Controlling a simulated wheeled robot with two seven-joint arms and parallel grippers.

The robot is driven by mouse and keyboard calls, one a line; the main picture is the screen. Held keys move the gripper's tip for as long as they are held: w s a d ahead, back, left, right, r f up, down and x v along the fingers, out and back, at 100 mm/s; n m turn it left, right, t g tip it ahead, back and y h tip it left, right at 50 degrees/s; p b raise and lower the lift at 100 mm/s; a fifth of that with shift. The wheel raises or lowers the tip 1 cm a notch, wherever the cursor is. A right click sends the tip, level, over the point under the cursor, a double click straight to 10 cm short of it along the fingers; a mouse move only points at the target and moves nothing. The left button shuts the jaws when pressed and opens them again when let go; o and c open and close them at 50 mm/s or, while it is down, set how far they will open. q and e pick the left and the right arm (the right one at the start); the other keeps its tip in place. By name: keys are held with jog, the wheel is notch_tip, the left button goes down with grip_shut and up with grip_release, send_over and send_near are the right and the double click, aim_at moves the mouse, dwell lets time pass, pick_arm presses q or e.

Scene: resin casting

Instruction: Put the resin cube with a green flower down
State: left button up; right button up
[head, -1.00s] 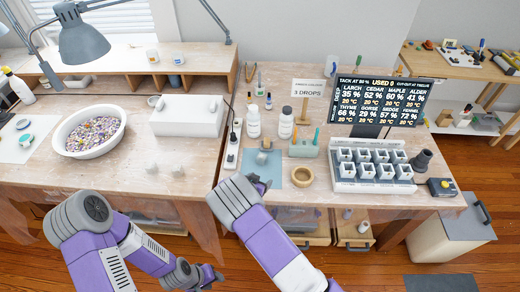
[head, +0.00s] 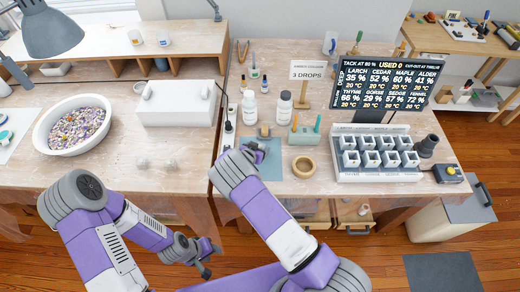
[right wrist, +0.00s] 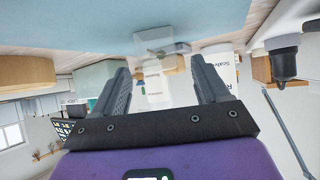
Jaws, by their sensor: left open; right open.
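My right gripper (head: 263,151) is low over the blue mat (head: 270,172) at the front of the right-hand table. In the right wrist view, its two fingers (right wrist: 162,86) are spread apart with nothing gripped between them. A clear, pale block (right wrist: 160,42), which looks like the resin cube, rests on the blue mat just beyond the fingertips, apart from them. Its green flower cannot be made out. In the head view I cannot pick out the cube; the gripper may cover it. My left gripper (head: 204,262) hangs open and empty in front of the tables.
A wooden ring (head: 304,167) lies right of the mat. A green tool holder (head: 305,136) and white bottles (head: 285,110) stand behind it. A mould tray (head: 376,176) with several white-rimmed cups is further right. A white bowl (head: 46,138) is at left.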

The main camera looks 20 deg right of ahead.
jog(key=shift+w+d+f, duration=0.15)
jog(key=c, duration=1.3)
